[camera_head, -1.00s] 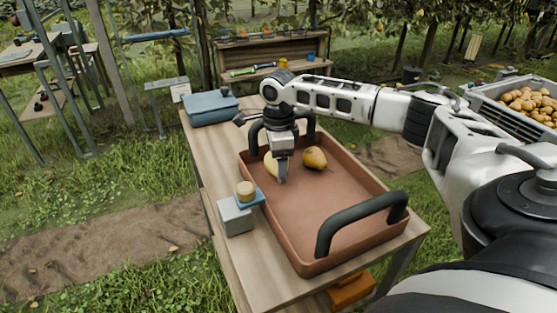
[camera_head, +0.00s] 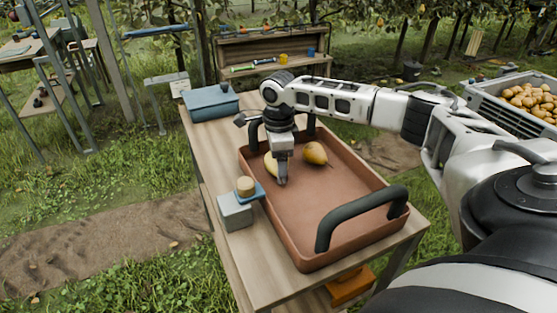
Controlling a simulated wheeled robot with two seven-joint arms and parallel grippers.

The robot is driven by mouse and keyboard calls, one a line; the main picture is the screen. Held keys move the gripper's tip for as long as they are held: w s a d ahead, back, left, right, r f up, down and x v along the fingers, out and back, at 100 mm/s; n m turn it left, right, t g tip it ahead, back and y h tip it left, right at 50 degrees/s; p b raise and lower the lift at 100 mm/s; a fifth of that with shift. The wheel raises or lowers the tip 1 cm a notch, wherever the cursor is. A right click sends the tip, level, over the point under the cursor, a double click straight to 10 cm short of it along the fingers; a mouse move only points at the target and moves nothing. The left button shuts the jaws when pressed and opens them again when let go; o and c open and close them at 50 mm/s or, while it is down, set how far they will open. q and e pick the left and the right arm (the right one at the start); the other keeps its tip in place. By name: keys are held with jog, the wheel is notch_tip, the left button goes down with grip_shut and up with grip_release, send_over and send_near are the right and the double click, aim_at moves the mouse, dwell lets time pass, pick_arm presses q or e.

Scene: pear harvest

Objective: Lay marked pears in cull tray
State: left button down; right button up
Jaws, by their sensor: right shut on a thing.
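A reddish-brown cull tray (camera_head: 320,215) with two dark handles stands on the wooden table. A brown-yellow pear (camera_head: 314,154) lies in its far part; a dark spot shows near its right end. My right gripper (camera_head: 281,180) points down inside the far left part of the tray. It is shut on a yellow pear (camera_head: 270,165), which shows at the left of the fingers and is partly hidden by them. I cannot tell whether this pear touches the tray floor. My left gripper is not in view.
A blue-grey case (camera_head: 210,103) lies at the table's far end. A grey crate of pears (camera_head: 482,95) is at the right.

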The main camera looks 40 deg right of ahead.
jog(key=shift+f, duration=0.25)
jog(key=o, duration=1.1)
jog(key=shift+o, duration=0.2)
notch_tip(320, 180, up, 16)
